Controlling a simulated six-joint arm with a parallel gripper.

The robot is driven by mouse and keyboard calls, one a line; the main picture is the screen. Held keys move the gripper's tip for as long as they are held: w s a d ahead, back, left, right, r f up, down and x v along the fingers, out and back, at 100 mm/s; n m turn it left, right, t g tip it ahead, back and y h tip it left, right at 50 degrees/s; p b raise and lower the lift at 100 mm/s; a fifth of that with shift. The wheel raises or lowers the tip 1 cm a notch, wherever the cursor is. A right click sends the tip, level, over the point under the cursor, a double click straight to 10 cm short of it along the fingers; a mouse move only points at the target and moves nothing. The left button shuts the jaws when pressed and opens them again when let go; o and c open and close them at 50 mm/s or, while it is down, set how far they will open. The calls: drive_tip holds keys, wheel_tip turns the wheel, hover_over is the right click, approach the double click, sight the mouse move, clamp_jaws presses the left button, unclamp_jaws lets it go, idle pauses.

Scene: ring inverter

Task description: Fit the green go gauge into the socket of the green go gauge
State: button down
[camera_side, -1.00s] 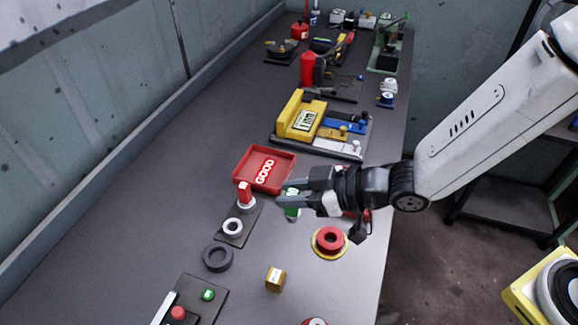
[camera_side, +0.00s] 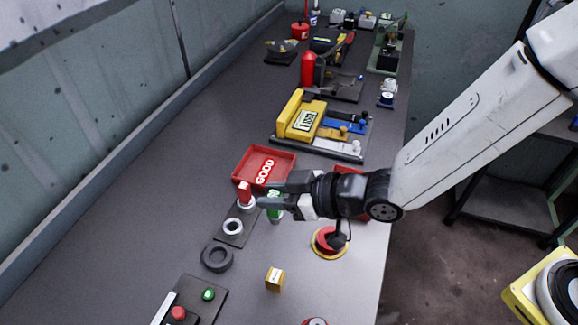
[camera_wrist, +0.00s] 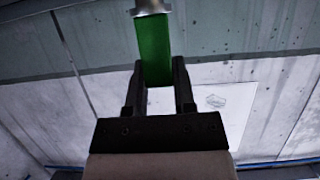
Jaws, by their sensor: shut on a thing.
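The green go gauge (camera_side: 275,206) is held between the fingers of my gripper (camera_side: 271,195), above the bench and right of the dark gauge stand (camera_side: 229,241). In the wrist view the green gauge (camera_wrist: 154,45) stands between the fingertips (camera_wrist: 158,78), with a pale metal end (camera_wrist: 150,6) at the top edge. The stand bears an empty white ring socket (camera_side: 232,226) at its near end. A red gauge (camera_side: 244,192) stands upright in the far socket, left of my fingertips. The gauge and socket are apart.
A red GOOD tray (camera_side: 288,163) lies behind the stand. A dark ring (camera_side: 217,257) lies in front of it. A red and yellow ring part (camera_side: 325,243) sits below my wrist, and a small brass block (camera_side: 275,279) lies nearer. Bench between them is clear.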

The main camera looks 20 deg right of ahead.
drive_tip(key=w+a+f, duration=0.6)
drive_tip(key=w+f, duration=0.2)
drive_tip(key=shift+w, duration=0.35)
drive_tip(key=shift+a, duration=0.1)
drive_tip(key=shift+w+a+f, duration=0.1)
drive_tip(key=shift+w+f, duration=0.1)
drive_tip(key=shift+f, duration=1.65)
drive_tip(key=shift+c, duration=2.2)
unclamp_jaws()
drive_tip(key=shift+f, duration=0.1)
